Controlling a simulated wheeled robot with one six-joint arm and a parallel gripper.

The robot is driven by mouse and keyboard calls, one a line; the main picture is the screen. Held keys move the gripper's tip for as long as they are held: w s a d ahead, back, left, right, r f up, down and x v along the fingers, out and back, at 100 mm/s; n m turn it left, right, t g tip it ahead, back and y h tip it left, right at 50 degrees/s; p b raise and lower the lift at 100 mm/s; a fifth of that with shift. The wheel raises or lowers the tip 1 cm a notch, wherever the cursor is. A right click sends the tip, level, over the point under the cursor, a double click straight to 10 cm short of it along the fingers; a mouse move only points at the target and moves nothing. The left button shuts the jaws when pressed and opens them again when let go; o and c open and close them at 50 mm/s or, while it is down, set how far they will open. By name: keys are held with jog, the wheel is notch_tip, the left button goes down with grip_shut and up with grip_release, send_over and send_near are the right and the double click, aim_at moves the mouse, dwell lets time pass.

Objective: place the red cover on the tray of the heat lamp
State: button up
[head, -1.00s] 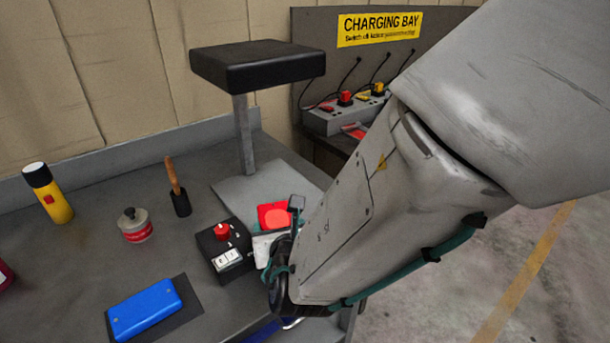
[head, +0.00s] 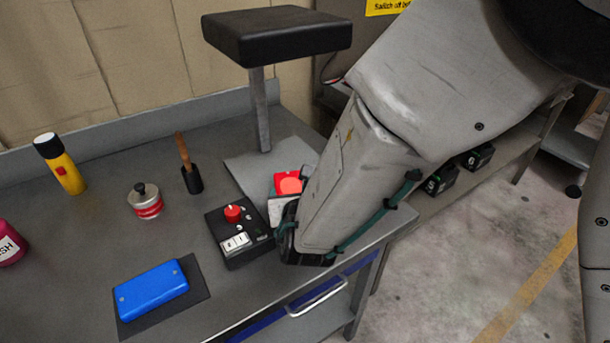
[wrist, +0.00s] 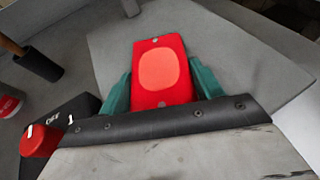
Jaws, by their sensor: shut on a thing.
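The red cover (head: 288,184), a flat red piece with a paler orange-red patch, is held between the green fingers of my gripper (wrist: 162,88). In the wrist view the red cover (wrist: 160,68) lies in line with the fingers, over the light grey tray (wrist: 232,45). The heat lamp has a black square head (head: 277,40) on a grey post, with its flat grey tray (head: 245,168) at the foot. In the head view the cover is at the tray's near right part; my arm hides some of it. I cannot tell whether the cover touches the tray.
A black control box (head: 225,245) with a red knob stands just left of my gripper. A brush in a black holder (head: 192,180), a red-and-white tin (head: 146,203), a yellow torch (head: 66,172) and a blue case (head: 152,290) are farther left. The bench's front edge is close.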

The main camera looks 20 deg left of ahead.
jog(key=o, duration=1.1)
jog(key=shift+f, duration=0.15)
jog(key=shift+c, duration=0.2)
jog(key=shift+r, duration=0.25)
jog(key=v, duration=1.2)
